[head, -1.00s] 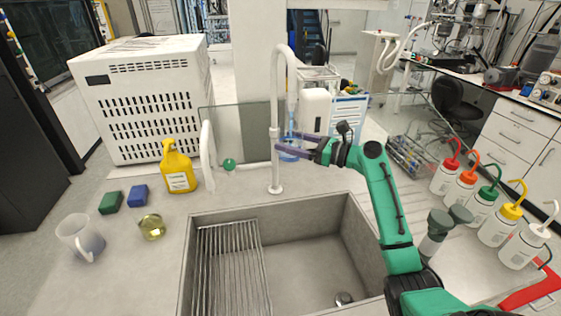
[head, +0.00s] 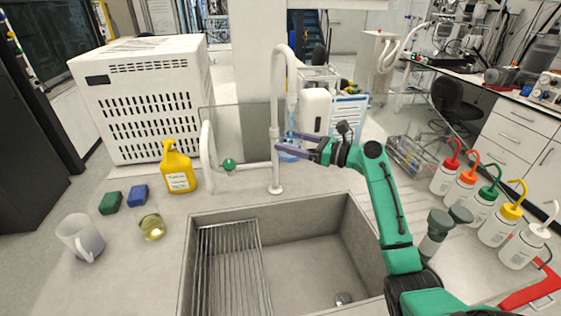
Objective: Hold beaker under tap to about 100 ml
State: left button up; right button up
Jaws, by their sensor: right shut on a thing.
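The white tap (head: 276,120) rises behind the sink and its curved spout ends in a nozzle (head: 292,88). A thin blue stream shows below the nozzle. The beaker (head: 289,156) is under the spout, with bluish liquid in it; its level cannot be read. My right gripper (head: 296,145) reaches in from the right with purple fingers shut on the beaker, which hide part of it. A green knob (head: 229,164) sits on the pipe left of the tap. My left gripper is not in view.
The sink (head: 330,222) with a metal rack lies in front. A yellow bottle (head: 180,172), sponges (head: 138,194), a small yellow-liquid vessel (head: 152,227) and a white jug (head: 80,238) stand left. Several wash bottles (head: 482,205) stand right.

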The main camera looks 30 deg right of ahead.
jog(key=shift+r, duration=0.1)
jog(key=s+a+p, duration=0.1)
jog(key=p, duration=0.1)
jog(key=s+a+p, duration=0.1)
jog(key=p, duration=0.1)
jog(key=shift+s+a+r, duration=0.1)
jog(key=shift+r, duration=0.3)
jog(key=s+a+p, duration=0.2)
jog(key=s+a+f+p, duration=0.1)
jog(key=s+p, duration=0.1)
jog(key=shift+s+a, duration=0.2)
jog(key=shift+a, duration=0.2)
jog(key=shift+s+a, duration=0.1)
